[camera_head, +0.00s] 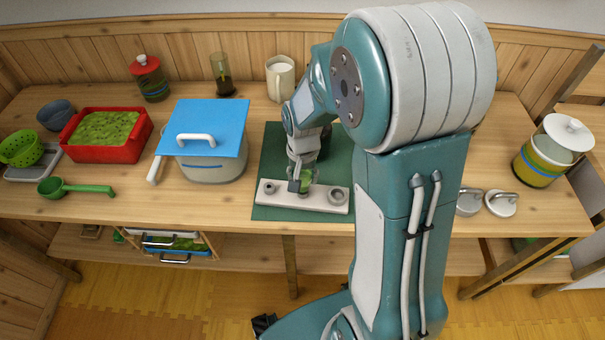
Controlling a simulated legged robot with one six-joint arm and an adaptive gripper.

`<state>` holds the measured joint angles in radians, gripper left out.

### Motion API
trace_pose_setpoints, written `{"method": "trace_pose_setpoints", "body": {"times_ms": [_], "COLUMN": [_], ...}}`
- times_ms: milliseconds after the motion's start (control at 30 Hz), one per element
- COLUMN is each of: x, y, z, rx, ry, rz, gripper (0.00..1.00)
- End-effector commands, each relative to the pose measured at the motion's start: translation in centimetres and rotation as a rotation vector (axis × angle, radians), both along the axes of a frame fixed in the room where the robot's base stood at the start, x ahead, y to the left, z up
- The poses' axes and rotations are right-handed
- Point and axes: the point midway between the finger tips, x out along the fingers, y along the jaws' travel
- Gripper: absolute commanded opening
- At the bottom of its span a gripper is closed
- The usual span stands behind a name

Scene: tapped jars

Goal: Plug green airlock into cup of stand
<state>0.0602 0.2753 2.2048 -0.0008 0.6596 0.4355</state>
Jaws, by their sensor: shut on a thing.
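The stand (285,198) is a long pale bar with round grey cups, lying on a dark green mat near the table's front edge. One cup (269,188) shows at its left end and another (337,195) at its right end. My gripper (304,186) points down over the middle of the stand. It is shut on the green airlock (306,180), of which only a small green part shows between the fingers. The airlock's lower end and the middle of the stand are partly hidden, so I cannot tell whether it sits in a cup.
Left of the mat (267,155) stands a pot (215,168) under a blue board (210,120). Further left are a red tray (74,151), a green ladle (75,188) and a green colander (20,148). A cream mug (280,78) stands behind. My arm hides the table's right-middle part.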

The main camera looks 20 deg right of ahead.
Motion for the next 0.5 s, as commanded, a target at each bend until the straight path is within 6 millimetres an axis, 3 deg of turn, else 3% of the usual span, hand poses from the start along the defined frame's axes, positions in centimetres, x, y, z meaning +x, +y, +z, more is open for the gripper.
{"method": "trace_pose_setpoints", "body": {"times_ms": [467,500], "x": [-0.03,-0.03], "y": [0.01,0.01], "z": [-0.01,-0.01], "rx": [0.000,0.000], "ry": [0.001,0.001], "rz": [0.000,0.000], "gripper": [0.03,0.74]}}
